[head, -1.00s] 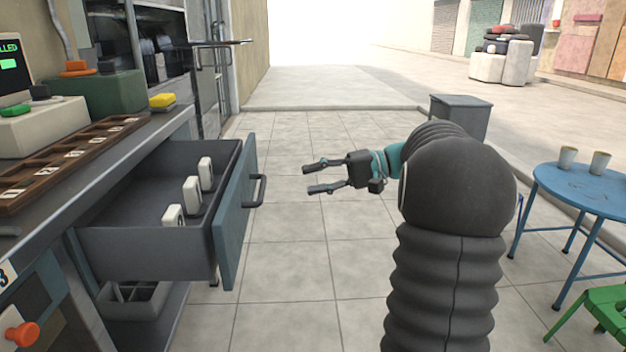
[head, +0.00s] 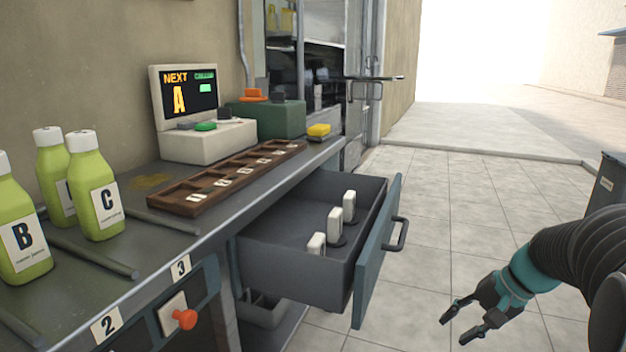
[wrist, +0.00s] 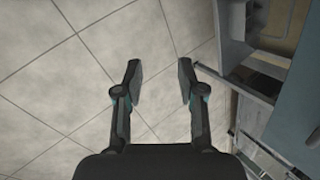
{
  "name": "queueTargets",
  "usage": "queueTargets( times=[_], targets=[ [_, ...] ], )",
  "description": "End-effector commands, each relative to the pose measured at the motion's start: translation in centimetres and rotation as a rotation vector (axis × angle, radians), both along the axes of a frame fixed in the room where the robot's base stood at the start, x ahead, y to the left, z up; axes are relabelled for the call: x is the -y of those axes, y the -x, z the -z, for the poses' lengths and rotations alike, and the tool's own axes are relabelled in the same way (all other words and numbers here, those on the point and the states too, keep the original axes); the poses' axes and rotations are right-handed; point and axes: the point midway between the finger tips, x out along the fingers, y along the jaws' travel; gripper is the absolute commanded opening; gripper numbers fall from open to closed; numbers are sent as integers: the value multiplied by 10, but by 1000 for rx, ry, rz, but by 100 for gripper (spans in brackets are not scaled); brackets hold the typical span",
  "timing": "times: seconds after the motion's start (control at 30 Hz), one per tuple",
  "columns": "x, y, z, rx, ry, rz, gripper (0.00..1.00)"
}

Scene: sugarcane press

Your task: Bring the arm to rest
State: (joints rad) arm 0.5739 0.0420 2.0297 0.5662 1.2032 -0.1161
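My gripper (head: 462,325) is at the lower right of the head view, to the right of the open drawer and apart from it. Its two fingers are spread with nothing between them. In the wrist view my gripper (wrist: 160,80) is also open and empty, above the tiled floor. My arm runs off the right edge of the head view.
The pulled-out drawer (head: 290,262) holds several white blocks, and its front (head: 378,250) juts toward my gripper. The counter (head: 150,225) carries green bottles, a wooden tray (head: 190,203) and a screen (head: 183,95) reading "NEXT A". Tiled floor lies clear beyond.

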Motion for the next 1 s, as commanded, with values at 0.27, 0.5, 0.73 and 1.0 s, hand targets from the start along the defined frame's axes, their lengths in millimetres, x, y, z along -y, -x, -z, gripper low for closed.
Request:
queueTargets(
  times=[0.27,0.5,0.73,1.0],
  targets=[
    [-36,68,-23,31,352,-152,39],
    [-63,114,-49,144,577,-313,39],
    [-95,151,-80,281,684,-461,39],
    [-122,161,-113,408,696,-532,39]
  ],
)
